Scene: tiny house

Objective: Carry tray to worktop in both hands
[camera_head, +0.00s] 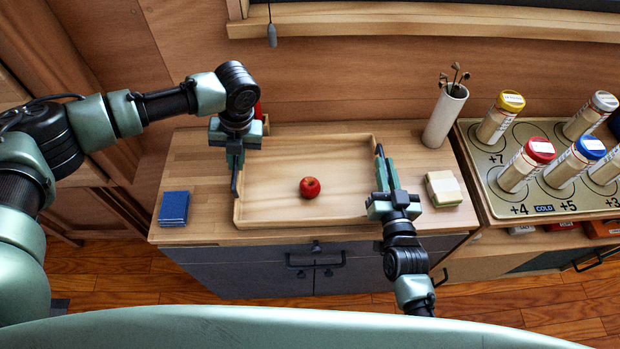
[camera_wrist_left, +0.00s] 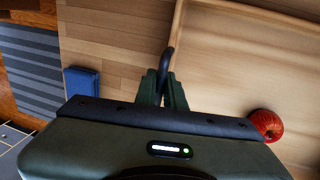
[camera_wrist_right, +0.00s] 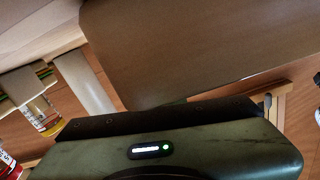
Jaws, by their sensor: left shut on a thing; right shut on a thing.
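The wooden tray (camera_head: 285,158) is level over the wooden counter top, low or resting; I cannot tell if there is a gap beneath it. A red apple (camera_head: 310,187) lies in its middle; the apple also shows in the left wrist view (camera_wrist_left: 267,124). My left gripper (camera_head: 236,168) is shut on the tray's dark left handle, seen between its fingers in the left wrist view (camera_wrist_left: 166,88). My right gripper (camera_head: 384,168) is shut at the tray's right side, on its handle. The right fingertips are hidden in the right wrist view.
A cream block (camera_head: 443,189) lies close to the right gripper. A white cylinder with sticks (camera_head: 445,115) stands behind it. A board (camera_head: 487,181) with several capped canisters is further right. A red object is partly hidden behind my left gripper.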

